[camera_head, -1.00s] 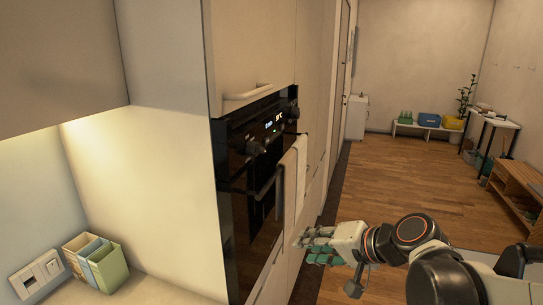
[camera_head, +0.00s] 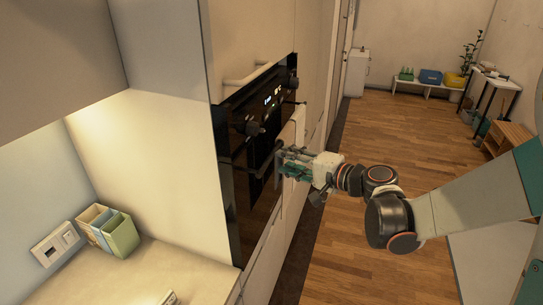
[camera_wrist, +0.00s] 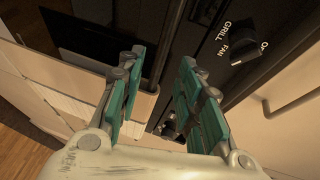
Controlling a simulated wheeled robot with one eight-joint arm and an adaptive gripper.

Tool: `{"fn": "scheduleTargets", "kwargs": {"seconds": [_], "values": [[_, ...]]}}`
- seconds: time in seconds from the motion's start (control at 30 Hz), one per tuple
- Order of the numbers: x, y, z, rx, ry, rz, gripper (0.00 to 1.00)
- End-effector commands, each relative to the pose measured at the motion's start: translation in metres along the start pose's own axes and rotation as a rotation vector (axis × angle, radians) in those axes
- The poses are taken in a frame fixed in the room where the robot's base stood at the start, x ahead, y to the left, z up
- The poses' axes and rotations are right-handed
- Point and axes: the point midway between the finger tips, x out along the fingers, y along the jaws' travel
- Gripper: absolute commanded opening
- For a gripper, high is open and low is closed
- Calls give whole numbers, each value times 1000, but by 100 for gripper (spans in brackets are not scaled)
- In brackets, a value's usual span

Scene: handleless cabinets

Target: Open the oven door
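The black built-in oven (camera_head: 240,212) is in the cabinet wall left of centre in the head view, its door closed. Its dark handle bar (camera_wrist: 170,42) runs diagonally in the wrist view. A pale towel (camera_head: 298,122) hangs over the handle's far part. My gripper (camera_head: 281,162) is at the oven front, near the handle, in front of the towel. In the wrist view its two teal-padded fingers (camera_wrist: 162,62) are apart, and the bar shows between their tips. I cannot tell whether they touch it.
Control knobs (camera_wrist: 246,55) sit above the handle. A cabinet handle (camera_head: 245,82) is above the oven. A counter (camera_head: 190,270) with small boxes (camera_head: 120,235) is at the lower left. Wooden floor (camera_head: 390,130) is open to the right.

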Motion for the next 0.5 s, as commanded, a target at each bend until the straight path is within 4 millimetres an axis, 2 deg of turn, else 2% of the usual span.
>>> {"fn": "scheduleTargets", "kwargs": {"seconds": [0.03,0.2,0.33,0.5], "values": [[12,0,1,-1,-3,0,33],[41,0,1,-2,-2,0,33],[57,0,1,-1,-2,1,33],[67,0,0,-1,0,1,33]]}}
